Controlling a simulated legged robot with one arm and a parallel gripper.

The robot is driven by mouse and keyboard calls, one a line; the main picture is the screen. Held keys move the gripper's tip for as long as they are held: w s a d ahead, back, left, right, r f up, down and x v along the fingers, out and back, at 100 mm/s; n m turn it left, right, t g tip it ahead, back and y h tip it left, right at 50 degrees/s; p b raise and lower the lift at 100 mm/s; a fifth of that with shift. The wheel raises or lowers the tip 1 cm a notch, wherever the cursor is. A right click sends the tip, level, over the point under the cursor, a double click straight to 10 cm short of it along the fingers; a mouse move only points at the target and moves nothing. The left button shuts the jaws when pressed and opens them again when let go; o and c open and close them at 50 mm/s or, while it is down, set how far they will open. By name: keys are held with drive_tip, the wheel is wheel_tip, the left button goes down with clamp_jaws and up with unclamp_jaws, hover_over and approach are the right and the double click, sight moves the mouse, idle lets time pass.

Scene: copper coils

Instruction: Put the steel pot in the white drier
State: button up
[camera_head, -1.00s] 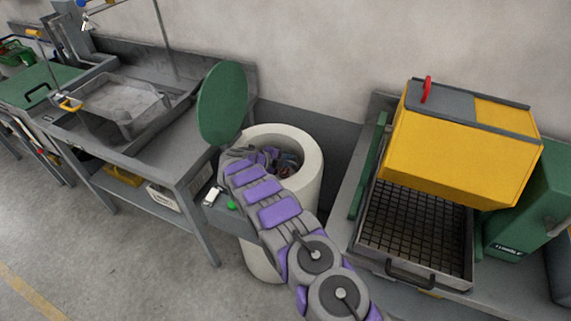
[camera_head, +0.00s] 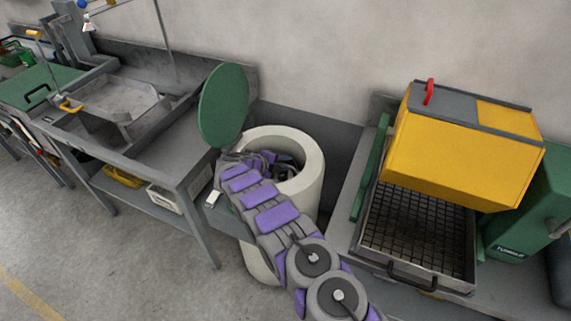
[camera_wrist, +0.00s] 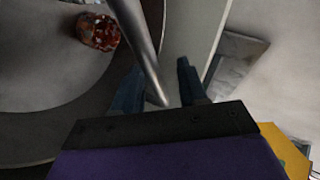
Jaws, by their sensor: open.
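The white drier (camera_head: 312,190) is a round, thick-walled tub with its green lid (camera_head: 223,105) standing open on the left. My gripper (camera_head: 275,160) reaches down into its mouth. In the wrist view my gripper (camera_wrist: 160,88) has its two dark blue fingers apart, with a shiny steel bar, seemingly the handle, running down between them. The steel pot (camera_wrist: 62,85) seems to be the grey round vessel at the left, inside the drier's pale wall. A reddish-brown coiled piece (camera_wrist: 98,31) lies in it. In the head view my arm and gripper hide most of the pot.
A yellow-hooded machine (camera_head: 460,150) with a dark mesh tray (camera_head: 415,232) stands right of the drier. A grey bench (camera_head: 180,140) with a sink-like basin (camera_head: 120,98) stands left. The open green lid rises close to my arm.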

drive_tip(key=p+v, duration=0.2)
drive_tip(key=v, duration=0.9)
drive_tip(key=shift+d+r, duration=0.1)
drive_tip(key=shift+r, duration=0.1)
